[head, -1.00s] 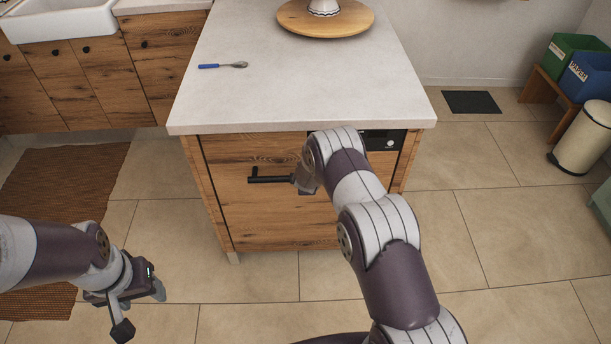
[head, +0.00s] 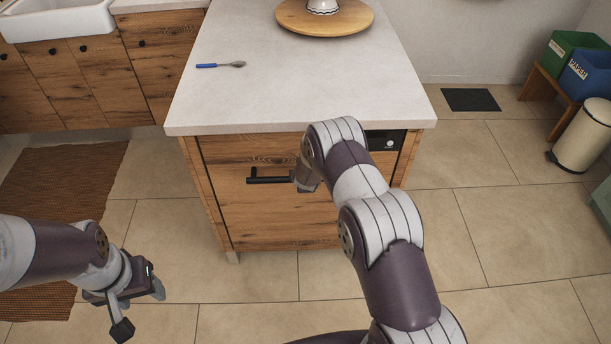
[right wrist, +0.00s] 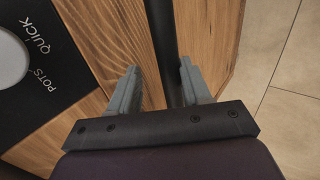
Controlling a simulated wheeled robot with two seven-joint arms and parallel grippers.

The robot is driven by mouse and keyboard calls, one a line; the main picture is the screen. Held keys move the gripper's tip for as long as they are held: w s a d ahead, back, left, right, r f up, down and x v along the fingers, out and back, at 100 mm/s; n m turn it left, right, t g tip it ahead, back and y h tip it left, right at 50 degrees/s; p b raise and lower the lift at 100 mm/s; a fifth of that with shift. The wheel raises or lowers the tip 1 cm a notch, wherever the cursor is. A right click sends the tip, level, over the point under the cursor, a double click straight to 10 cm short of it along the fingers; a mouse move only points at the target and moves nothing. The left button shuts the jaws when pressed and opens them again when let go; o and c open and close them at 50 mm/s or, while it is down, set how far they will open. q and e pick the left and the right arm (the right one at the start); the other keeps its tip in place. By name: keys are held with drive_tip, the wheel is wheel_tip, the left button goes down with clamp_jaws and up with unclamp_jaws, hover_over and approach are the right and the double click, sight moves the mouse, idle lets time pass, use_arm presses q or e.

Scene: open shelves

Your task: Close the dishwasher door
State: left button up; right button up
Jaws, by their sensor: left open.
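The dishwasher door (head: 270,215) is a wood-grain front panel in the end of the white-topped island. It stands upright and looks about flush with its surround. Its black bar handle (head: 268,180) is at upper left. The black control strip (head: 385,140) shows above right, and its dial and lettering show in the right wrist view (right wrist: 25,75). My right gripper (right wrist: 158,67) is open and empty, close to the wood front, with a dark gap running between its fingers. My left gripper (head: 140,308) is open and empty at lower left, away from the door.
A blue-handled spoon (head: 220,65) and a round wooden board (head: 325,18) are on the countertop (head: 290,95). A brown rug (head: 60,180) lies at left. A cream bin (head: 583,135) stands at far right.

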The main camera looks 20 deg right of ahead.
drive_tip(key=v, duration=1.1)
drive_tip(key=shift+s+p, duration=0.25)
drive_tip(key=shift+p, duration=0.05)
drive_tip(key=shift+a, duration=0.1)
drive_tip(key=s+a+f+m+g+y, duration=0.1)
drive_tip(key=s+a+m+g+y, duration=0.2)
drive_tip(key=s+m, duration=0.6)
drive_tip(key=s+r+m+g+p, duration=0.3)
drive_tip(key=s+r+m, duration=0.2)
drive_tip(key=s+r, duration=1.3)
drive_tip(key=shift+r+m+g+h, duration=0.3)
drive_tip(key=shift+r+h, duration=0.1)
drive_tip(key=shift+r, duration=0.1)
